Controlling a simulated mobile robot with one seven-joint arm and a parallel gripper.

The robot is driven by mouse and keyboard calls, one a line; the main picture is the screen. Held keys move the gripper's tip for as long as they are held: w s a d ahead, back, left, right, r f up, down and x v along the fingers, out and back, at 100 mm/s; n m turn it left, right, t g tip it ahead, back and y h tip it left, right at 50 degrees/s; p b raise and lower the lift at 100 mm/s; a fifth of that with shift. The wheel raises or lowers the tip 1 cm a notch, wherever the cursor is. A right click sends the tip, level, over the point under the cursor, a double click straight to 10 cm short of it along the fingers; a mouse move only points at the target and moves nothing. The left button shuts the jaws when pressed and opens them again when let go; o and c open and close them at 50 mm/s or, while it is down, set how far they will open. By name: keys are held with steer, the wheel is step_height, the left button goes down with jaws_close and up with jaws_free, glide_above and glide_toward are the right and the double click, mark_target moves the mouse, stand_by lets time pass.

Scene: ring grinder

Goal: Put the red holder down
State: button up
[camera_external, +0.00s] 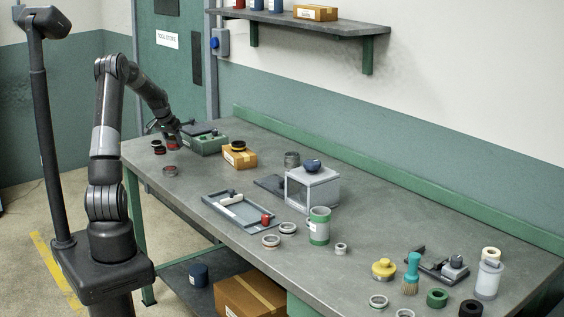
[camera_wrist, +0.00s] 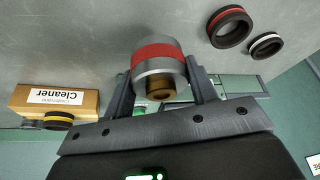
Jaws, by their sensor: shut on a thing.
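The red holder (camera_wrist: 156,60) is a short grey cylinder with a red band and a brass-coloured centre. In the wrist view it sits between the two fingers of my gripper (camera_wrist: 160,88), which is shut on it. In the external view my gripper (camera_external: 174,134) is at the far left end of the workbench, with the red holder (camera_external: 172,144) just under it. The holder is low over the grey bench top (camera_external: 215,175); I cannot tell whether it touches it.
A black ring with a red band (camera_wrist: 231,27) and a black-and-white ring (camera_wrist: 267,46) lie close by. A green case (camera_external: 207,145) stands right of my gripper. A Cleaner carton (camera_wrist: 62,99) carries a yellow-and-black ring (camera_wrist: 57,120).

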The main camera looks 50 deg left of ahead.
mark_target(174, 149)
steer(key=shift+f, duration=1.9)
steer(key=o, duration=1.5)
steer(key=shift+f, duration=0.2)
steer(key=v, duration=1.2)
steer(key=shift+r, duration=0.15)
